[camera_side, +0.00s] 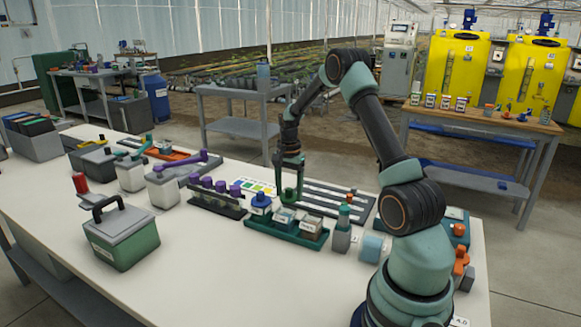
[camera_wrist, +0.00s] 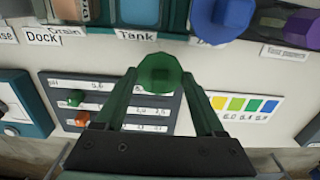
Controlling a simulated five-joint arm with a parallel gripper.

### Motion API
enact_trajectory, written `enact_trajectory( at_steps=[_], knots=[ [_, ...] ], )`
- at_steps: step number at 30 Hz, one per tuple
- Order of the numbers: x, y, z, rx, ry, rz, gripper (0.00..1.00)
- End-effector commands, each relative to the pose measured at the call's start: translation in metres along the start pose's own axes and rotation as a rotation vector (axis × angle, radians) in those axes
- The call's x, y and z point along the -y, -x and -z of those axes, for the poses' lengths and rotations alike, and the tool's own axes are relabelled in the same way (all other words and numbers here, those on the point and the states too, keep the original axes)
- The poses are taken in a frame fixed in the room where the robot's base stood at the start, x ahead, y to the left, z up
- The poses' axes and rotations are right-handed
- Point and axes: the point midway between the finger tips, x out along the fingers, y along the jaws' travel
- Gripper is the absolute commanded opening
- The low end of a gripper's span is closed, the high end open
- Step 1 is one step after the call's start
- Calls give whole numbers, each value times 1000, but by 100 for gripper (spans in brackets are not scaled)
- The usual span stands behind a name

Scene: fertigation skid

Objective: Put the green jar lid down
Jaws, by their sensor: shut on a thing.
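My gripper (camera_wrist: 160,80) is shut on the green jar lid (camera_wrist: 158,73), a round dark green piece between the two fingertips in the wrist view. In the side view my gripper (camera_side: 291,188) hangs above the table, behind the green tray (camera_side: 278,233). There the lid cannot be told apart from the green fingers. The tray holds a blue-topped jar (camera_side: 261,204) and two open-looking square jars, one at the middle (camera_side: 285,218) and one at the right (camera_side: 311,226). In the wrist view the lid appears over the edge of a grey board (camera_wrist: 105,103) with white strips.
A rack of purple-topped bottles (camera_side: 217,202) stands left of the tray. A colour card (camera_wrist: 241,106) lies right of the board in the wrist view. A grey bottle with a green top (camera_side: 342,234) stands right of the tray. The table's front is clear.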

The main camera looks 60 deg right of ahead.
Motion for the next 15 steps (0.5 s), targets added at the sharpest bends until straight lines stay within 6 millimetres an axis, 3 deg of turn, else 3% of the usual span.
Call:
enact_trajectory(
  at_steps=[10,15],
  knots=[
    [-1,-39,0,2,0,-3,18],
    [0,-48,0,0,0,0,18]
  ],
)
